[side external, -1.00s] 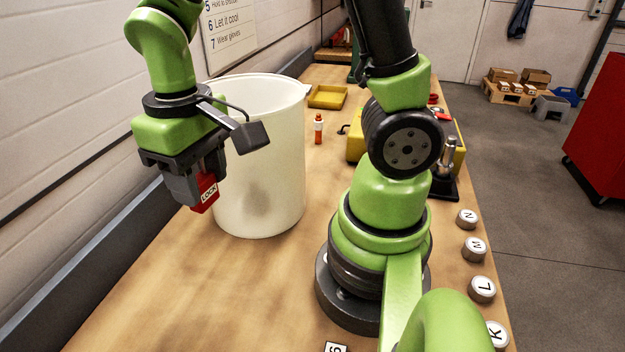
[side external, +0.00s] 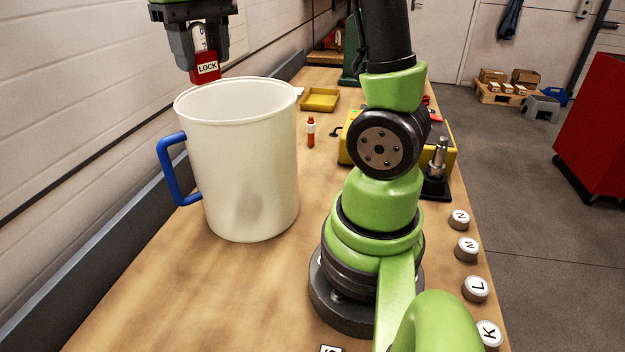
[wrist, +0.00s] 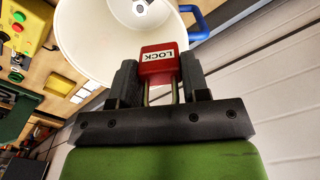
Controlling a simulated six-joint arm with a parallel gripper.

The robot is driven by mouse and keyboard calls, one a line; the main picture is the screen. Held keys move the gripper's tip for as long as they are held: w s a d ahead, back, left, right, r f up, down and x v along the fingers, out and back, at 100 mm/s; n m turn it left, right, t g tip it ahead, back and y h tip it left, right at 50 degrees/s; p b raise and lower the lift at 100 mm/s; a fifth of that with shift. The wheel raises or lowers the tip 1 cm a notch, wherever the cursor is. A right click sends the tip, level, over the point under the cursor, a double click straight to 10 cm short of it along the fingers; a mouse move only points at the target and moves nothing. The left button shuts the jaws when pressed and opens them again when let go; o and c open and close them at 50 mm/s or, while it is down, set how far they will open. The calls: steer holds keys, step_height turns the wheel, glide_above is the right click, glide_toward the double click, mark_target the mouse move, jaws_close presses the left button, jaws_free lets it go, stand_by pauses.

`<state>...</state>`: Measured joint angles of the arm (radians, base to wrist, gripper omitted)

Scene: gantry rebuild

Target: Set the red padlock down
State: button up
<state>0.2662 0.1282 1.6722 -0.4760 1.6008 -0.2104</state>
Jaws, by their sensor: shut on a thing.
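The red padlock (side external: 205,67) has a white LOCK label and hangs body-down from my gripper (side external: 203,52) in the side view. My gripper is shut on it, near the shackle. In the side view it appears above the rim of a large white mug-like container (side external: 243,165) with a blue handle; whether it is over the opening or behind it I cannot tell from that view. In the wrist view the padlock (wrist: 159,64) sits between the two dark fingers, in front of the container's rim and inner wall (wrist: 100,45).
Lettered round knobs (side external: 467,249) line the bench's right edge.

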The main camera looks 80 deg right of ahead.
steer(key=s+d+m, duration=0.4)
steer(key=s+d, duration=0.1)
steer(key=d, duration=0.5)
steer(key=s+d+m, duration=0.3)
steer(key=s+d, duration=0.3)
steer(key=d, duration=0.4)
steer(key=f, duration=2.9)
steer(key=shift+w+d+f, duration=0.1)
steer(key=shift+w+f, duration=0.05)
steer(key=shift+w, duration=0.05)
steer(key=shift+f, duration=0.15)
steer(key=o, duration=1)
steer(key=shift+c, duration=0.2)
step_height(320, 180, up, 12)
steer(key=shift+r, duration=0.2)
